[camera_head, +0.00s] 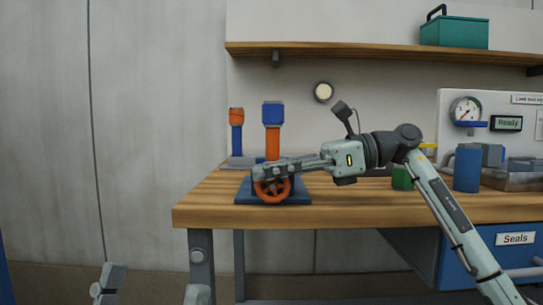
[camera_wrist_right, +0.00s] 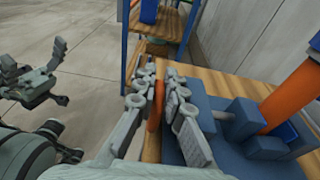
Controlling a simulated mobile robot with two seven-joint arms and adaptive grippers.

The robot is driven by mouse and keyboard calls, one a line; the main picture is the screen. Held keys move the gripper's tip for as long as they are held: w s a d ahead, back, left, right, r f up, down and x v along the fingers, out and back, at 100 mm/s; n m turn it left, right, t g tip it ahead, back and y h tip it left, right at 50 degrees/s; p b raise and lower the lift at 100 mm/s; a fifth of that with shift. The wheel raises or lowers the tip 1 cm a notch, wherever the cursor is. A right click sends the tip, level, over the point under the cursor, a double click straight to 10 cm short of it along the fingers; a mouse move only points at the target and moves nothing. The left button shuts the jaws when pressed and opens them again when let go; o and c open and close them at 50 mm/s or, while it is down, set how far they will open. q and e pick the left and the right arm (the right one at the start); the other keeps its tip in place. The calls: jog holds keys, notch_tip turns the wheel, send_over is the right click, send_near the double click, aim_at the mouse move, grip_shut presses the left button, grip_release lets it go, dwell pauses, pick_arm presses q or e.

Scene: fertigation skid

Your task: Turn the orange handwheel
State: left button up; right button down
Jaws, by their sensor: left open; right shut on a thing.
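The orange handwheel (camera_head: 273,198) stands upright at the front of a blue base (camera_head: 300,196) on the wooden bench. My right gripper (camera_head: 262,172) reaches in from the right and is shut on the wheel's upper rim, hiding that part. In the right wrist view, the orange rim (camera_wrist_right: 157,104) shows edge-on between the fingers of my right gripper (camera_wrist_right: 156,98). My left gripper (camera_head: 154,288) is open and empty at the bottom left, low in front of the bench. It also shows at the left of the right wrist view.
An orange post with a blue cap (camera_head: 273,115) rises behind the wheel. A similar post (camera_head: 236,130) stands further back left. A blue cylinder (camera_head: 467,168) and green block (camera_head: 402,178) are to the right. A shelf (camera_head: 370,51) runs above. The bench front (camera_head: 200,212) is clear.

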jog(key=shift+a+r+h+p, duration=0.1)
jog(key=shift+r+h+p, duration=0.15)
jog(key=shift+h+p, duration=0.55)
pick_arm(q)
jog(key=w+d+f+g+y+p, duration=0.1)
jog(key=w+d+f+g+p, duration=0.1)
jog(key=w+d+f+g, duration=0.35)
pick_arm(e)
jog(key=shift+a+f+h, duration=0.1)
jog(key=shift+a+h, duration=0.1)
jog(key=shift+h, duration=0.4)
jog(key=shift+a+f+h+p, duration=0.15)
jog(key=shift+h+p, duration=0.45)
jog(key=shift+p, duration=0.35)
jog(key=shift+f+h+p, duration=0.15)
jog(key=shift+h+p, duration=0.25)
jog(key=shift+p, duration=0.1)
pick_arm(q)
jog(key=a+f+g+y, duration=0.2)
jog(key=a+f+g, duration=0.2)
jog(key=f, duration=0.4)
jog(key=w+a+f+g+y, duration=0.1)
jog(key=a+f+g+y, duration=0.2)
jog(key=f, duration=0.5)
jog(key=shift+w+a+g, duration=0.3)
jog(key=shift+a+g, duration=0.2)
jog(key=shift+g, duration=0.75)
pick_arm(e)
jog(key=shift+f, duration=0.1)
